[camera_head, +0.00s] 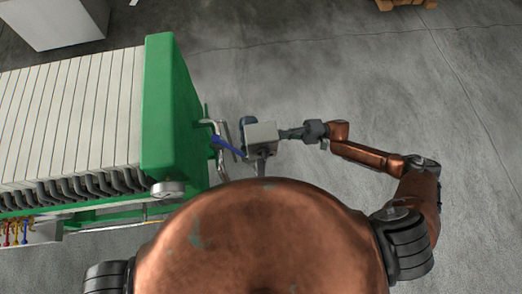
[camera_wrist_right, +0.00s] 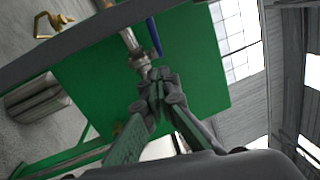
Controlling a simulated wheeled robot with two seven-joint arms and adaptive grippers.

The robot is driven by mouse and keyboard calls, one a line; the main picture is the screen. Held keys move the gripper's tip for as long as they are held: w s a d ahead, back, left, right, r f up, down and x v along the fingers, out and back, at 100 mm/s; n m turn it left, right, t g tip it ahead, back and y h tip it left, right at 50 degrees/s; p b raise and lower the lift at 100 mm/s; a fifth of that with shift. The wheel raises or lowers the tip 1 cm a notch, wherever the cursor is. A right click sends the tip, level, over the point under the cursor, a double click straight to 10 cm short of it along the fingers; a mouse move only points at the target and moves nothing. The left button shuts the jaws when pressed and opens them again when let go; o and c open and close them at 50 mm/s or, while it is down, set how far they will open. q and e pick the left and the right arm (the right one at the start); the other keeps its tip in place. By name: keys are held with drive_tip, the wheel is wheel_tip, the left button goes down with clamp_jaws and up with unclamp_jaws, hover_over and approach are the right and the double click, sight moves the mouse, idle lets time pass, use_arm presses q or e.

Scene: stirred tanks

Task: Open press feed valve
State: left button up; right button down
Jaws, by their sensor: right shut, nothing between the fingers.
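The press feed valve shows in the head view as a blue lever (camera_head: 229,147) beside a bent silver pipe (camera_head: 216,132), at the right end of the green press frame (camera_head: 170,110). In the right wrist view the blue lever (camera_wrist_right: 154,36) stands beside a silver pipe fitting (camera_wrist_right: 131,42) in front of the green panel (camera_wrist_right: 195,65). My right gripper (camera_head: 284,134) reaches in from the right. Its fingertips (camera_wrist_right: 158,82) are together and empty, just below the fitting in the wrist view; I cannot tell whether they touch it. My left gripper is out of view.
White press plates (camera_head: 70,110) fill the left. A white block (camera_head: 55,22) stands top left and a wooden pallet (camera_head: 405,4) at the top. The floor at right is clear.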

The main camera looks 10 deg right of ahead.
drive_tip(key=w+g, duration=0.1)
approach(230, 147)
drive_tip(key=w+a, duration=0.2)
drive_tip(key=w, duration=0.1)
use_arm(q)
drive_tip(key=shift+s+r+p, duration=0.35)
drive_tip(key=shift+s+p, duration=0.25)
use_arm(e)
drive_tip(key=s+a, duration=0.2)
drive_tip(key=s, duration=0.1)
drive_tip(key=shift+a, duration=0.4)
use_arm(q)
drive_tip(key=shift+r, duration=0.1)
